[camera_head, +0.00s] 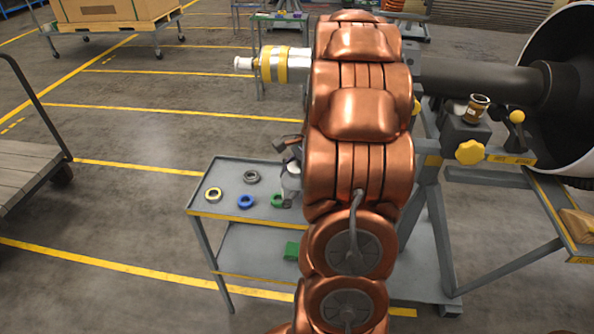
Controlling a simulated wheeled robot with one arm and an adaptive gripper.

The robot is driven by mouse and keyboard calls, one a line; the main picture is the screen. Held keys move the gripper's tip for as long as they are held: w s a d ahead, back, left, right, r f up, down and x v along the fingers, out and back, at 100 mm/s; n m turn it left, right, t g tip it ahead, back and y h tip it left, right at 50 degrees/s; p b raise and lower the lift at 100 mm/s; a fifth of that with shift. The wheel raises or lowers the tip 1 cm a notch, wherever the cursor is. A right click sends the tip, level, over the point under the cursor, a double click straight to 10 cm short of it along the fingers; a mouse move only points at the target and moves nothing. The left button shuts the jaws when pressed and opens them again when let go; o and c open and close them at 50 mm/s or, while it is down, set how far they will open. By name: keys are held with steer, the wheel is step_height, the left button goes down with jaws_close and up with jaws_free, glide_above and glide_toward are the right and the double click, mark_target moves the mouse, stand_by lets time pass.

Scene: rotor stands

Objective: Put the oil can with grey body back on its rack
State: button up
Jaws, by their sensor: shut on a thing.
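The oil can with grey body (290,181) shows as a pale grey shape over the right part of the small grey cart, partly hidden behind my copper arm. My gripper (288,147) is mostly hidden by the arm. Only a dark part of it shows just above the can, and it is shut on the can. I cannot tell whether the can touches the cart top. I cannot make out its rack in this view.
The cart top (226,172) holds a yellow ring (213,194), a blue ring (245,201), a dark ring (251,177) and a green ring (277,200). A rotor shaft (470,79) on a stand lies behind my arm. A brown jar (477,108) stands at right.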

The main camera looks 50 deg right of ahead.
steer(key=w+d, duration=0.1)
steer(key=d, duration=0.1)
steer(key=w+d, duration=0.2)
steer(key=w+d+p, duration=0.1)
steer(key=w+d, duration=0.1)
steer(key=shift+w+f, duration=0.2)
steer(key=shift+f, duration=0.15)
steer(key=shift+w+d+f+p, duration=0.15)
steer(key=shift+f+p, duration=0.25)
steer(key=shift+f, duration=1.35)
steer(key=shift+f, duration=0.1)
steer(key=o, duration=1.7)
steer(key=b+v, duration=0.1)
steer(key=v, duration=1.1)
